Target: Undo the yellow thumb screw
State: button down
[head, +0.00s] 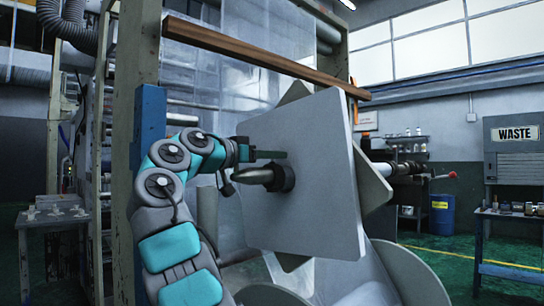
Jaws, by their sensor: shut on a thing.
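My gripper (284,155) is at the end of my teal and grey arm, in the middle of the head view. Its dark finger reaches right, just above the dark collar (283,178) on the pointed grey shaft (254,176). The shaft sticks out from the large grey square plate (310,215). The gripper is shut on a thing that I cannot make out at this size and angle. I cannot pick out the yellow thumb screw; no clear yellow shows at the fingertips or the collar.
A brown bar (265,57) crosses above the plate. Large grey discs (410,270) lie low at the right. Green floor is open farther right, before a blue barrel (442,215).

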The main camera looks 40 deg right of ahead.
jog(key=shift+s+f+n+t+b, duration=0.1)
jog(key=shift+f+n+t+b, duration=0.2)
jog(key=shift+b, duration=0.6)
jog(key=n+t+b, duration=0.2)
jog(key=t+b, duration=0.1)
jog(key=shift+y+b, duration=0.3)
jog(key=shift+b, duration=0.05)
jog(key=shift+n+t+b, duration=0.5)
jog(key=shift+t+b, duration=0.15)
jog(key=shift+t, duration=0.25)
jog(key=shift+r+n+t+y+b, duration=0.2)
jog(key=shift+n+t+y+b, duration=0.8)
jog(key=shift+t, duration=0.6)
jog(key=shift+r+n+t, duration=0.1)
jog(key=shift+n+t, duration=0.2)
jog(key=c, duration=0.6)
grip_release()
jog(key=shift+a, duration=0.1)
